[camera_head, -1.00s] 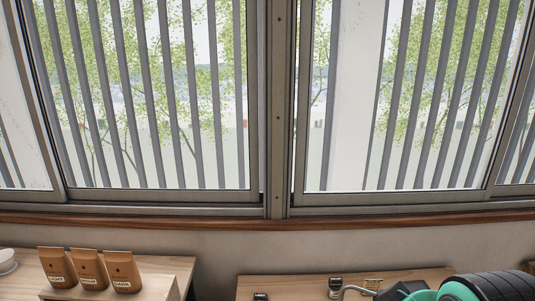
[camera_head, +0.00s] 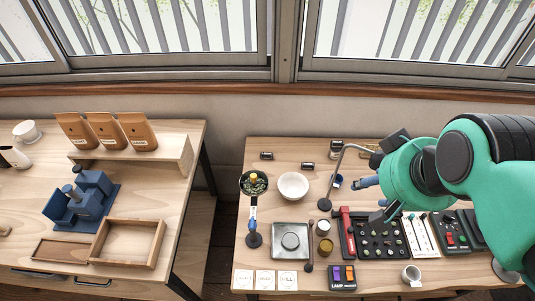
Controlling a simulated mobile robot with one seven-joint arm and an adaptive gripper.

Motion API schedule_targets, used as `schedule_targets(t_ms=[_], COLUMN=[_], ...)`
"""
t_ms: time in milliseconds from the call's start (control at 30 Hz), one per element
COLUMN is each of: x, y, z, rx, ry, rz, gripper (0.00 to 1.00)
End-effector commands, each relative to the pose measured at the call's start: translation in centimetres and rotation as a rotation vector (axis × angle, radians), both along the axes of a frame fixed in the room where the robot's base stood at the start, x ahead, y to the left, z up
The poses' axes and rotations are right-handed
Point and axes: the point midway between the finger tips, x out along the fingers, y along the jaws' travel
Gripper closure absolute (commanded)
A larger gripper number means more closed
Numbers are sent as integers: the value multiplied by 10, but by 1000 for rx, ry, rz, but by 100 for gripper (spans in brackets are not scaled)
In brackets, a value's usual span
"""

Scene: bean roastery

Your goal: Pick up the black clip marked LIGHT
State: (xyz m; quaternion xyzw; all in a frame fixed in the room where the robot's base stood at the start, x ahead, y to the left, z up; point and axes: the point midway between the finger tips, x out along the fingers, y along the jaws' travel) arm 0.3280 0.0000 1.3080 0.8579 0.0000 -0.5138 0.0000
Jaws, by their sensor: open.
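Three small black clip-like pieces with pale labels lie along the back of the right table: one at the left (camera_head: 266,155), one in the middle (camera_head: 308,166) and one standing further back (camera_head: 336,146). Their labels are too small to read, so I cannot tell which is marked LIGHT. My gripper (camera_head: 366,201) is open above the table, to the right of and nearer than these black pieces. Nothing shows between its fingers. My arm comes in from the right and hides part of the table's back right.
A white bowl (camera_head: 293,186), a thin bent metal stand (camera_head: 334,180) and a dark tray of small parts (camera_head: 379,237) are on the right table (camera_head: 262,218). Three brown bags (camera_head: 106,131) stand on a riser on the left table. A gap separates the tables.

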Motion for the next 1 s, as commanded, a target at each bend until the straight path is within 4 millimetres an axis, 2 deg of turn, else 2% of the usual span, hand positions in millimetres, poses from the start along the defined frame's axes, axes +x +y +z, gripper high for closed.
schedule_targets(t_ms=[433, 467, 767, 1000], x=[0, 0, 0, 13], y=[0, 0, 0, 2], z=[0, 0, 0, 6], rx=[0, 0, 0, -11], ry=[0, 0, 0, 11], rz=[0, 0, 1, 26], gripper=[53, 49, 49, 49])
